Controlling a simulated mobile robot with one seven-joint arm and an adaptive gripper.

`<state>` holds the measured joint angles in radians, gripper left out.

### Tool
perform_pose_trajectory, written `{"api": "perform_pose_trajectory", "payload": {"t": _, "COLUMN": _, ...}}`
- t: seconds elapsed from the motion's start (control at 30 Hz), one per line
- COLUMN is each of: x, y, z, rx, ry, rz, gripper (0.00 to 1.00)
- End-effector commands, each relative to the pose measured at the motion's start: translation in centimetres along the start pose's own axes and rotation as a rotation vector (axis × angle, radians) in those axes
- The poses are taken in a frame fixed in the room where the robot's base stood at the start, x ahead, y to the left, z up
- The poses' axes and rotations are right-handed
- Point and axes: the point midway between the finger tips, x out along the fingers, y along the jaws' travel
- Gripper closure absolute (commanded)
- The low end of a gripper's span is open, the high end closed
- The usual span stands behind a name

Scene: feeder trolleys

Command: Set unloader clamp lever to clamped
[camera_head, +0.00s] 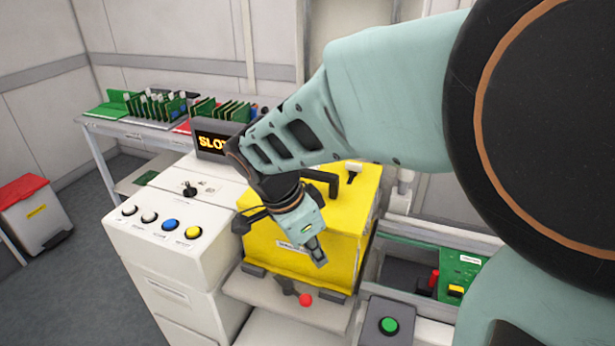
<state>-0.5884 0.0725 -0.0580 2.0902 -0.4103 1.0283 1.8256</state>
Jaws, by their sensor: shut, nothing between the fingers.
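My gripper (318,258) is shut and empty, pointing down in front of the yellow box (345,226). Below its tip, a short dark lever with a red ball knob (305,299) sticks out at the front of the light shelf (328,314) under the box. The knob is a little below and left of the fingertips, with a visible gap in the picture; the depth between them is hard to judge. This looks like the clamp lever, but its label cannot be read. My arm hides part of the box's top and back.
A white cabinet (150,245) with several buttons and a small black lever (190,189) stands left. A dark box with a green button (389,325) is at front right. A green board (458,272) lies right. Racks of circuit boards (165,105) stand behind.

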Motion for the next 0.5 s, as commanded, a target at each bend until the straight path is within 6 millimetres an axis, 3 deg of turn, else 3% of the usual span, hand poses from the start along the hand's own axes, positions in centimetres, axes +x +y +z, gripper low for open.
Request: {"api": "perform_pose_trajectory", "payload": {"t": 0.5, "x": 10.0, "y": 0.2, "z": 0.0, "rx": 0.0, "ry": 0.0, "rz": 0.007, "gripper": 1.0}}
